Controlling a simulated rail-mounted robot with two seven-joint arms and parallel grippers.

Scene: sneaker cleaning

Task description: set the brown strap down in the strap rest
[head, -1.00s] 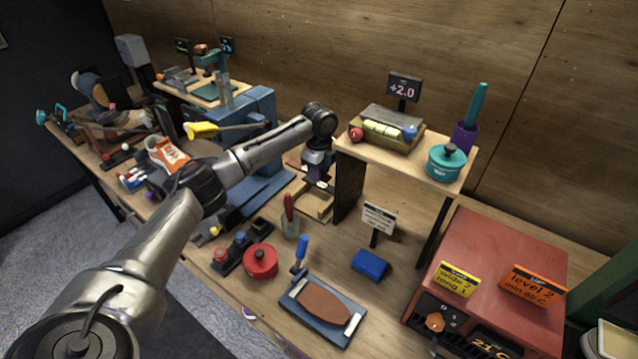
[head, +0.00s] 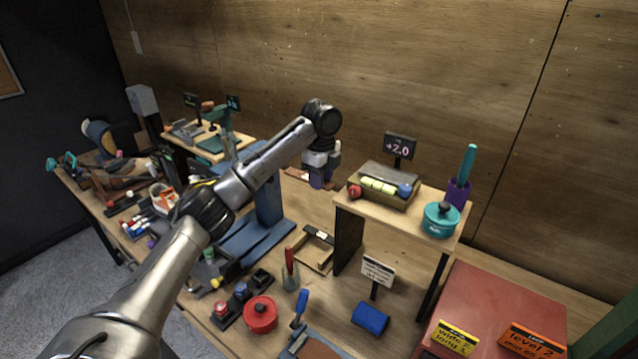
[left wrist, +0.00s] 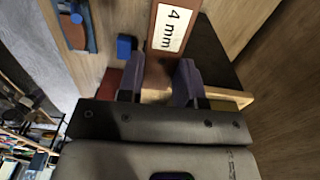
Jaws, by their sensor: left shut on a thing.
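My left gripper (head: 318,180) points down and is shut on the brown strap (head: 296,174), above the bench. In the left wrist view, the strap (left wrist: 163,58) lies between the fingertips (left wrist: 160,80) and carries a white "4 mm" label. Its far part runs out of the top of that view. A light wooden open frame (head: 307,263) stands on the bench below the gripper, apart from it; it looks like the strap rest, but no readable name shows on it. My right gripper is not in view.
A raised wooden shelf (head: 400,212) with a dark side panel (head: 348,240) stands right of the frame. A blue stand (head: 262,225) is on the left. A red-handled tool (head: 290,268) and red pot (head: 260,315) are in front. The blue block (head: 370,318) lies right.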

